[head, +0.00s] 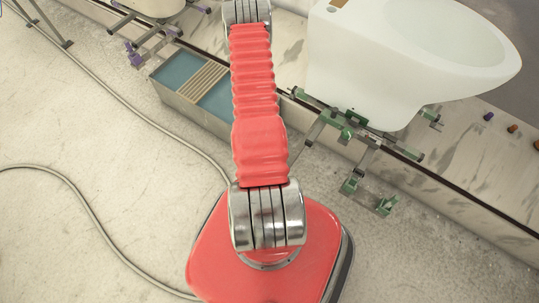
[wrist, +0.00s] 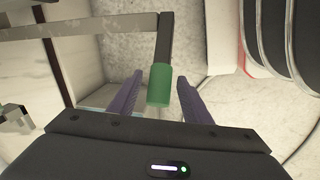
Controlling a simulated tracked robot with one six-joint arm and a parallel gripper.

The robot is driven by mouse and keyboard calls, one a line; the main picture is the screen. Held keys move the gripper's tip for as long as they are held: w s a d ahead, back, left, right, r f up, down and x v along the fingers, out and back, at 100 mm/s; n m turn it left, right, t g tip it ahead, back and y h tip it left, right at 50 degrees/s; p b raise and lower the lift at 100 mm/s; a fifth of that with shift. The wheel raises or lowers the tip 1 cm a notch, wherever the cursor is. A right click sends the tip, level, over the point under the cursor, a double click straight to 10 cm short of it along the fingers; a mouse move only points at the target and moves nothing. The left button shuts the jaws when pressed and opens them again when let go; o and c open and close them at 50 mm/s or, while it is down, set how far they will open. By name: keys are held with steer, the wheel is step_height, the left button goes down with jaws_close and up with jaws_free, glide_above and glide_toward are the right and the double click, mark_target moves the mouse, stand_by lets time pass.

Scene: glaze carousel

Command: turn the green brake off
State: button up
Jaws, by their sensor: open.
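My gripper (wrist: 160,78) is open in the wrist view, with one purple-grey finger on each side of a green cylindrical grip, the green brake (wrist: 159,87). The grip sits on the end of a dark bar (wrist: 165,38). Narrow gaps show on both sides of it, so the fingers look apart from it. In the head view my gripper is out of frame beyond the top edge. Several green fittings (head: 384,206) show there on the metal frame under a white ceramic bowl (head: 350,70); I cannot tell which of them is the brake grip.
A grey metal bar (wrist: 85,28) runs from the dark bar to the left. Purple fittings (head: 135,58) are further left.

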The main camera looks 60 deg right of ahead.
steer(key=shift+s+d+f, duration=0.1)
steer(key=shift+d+f, duration=0.15)
steer(key=shift+f, duration=1)
steer(key=shift+s+d+f, duration=0.1)
steer(key=shift+d+f, duration=0.1)
steer(key=shift+f, duration=1)
steer(key=shift+c, duration=0.6)
jaws_close()
steer(key=shift+d, duration=0.1)
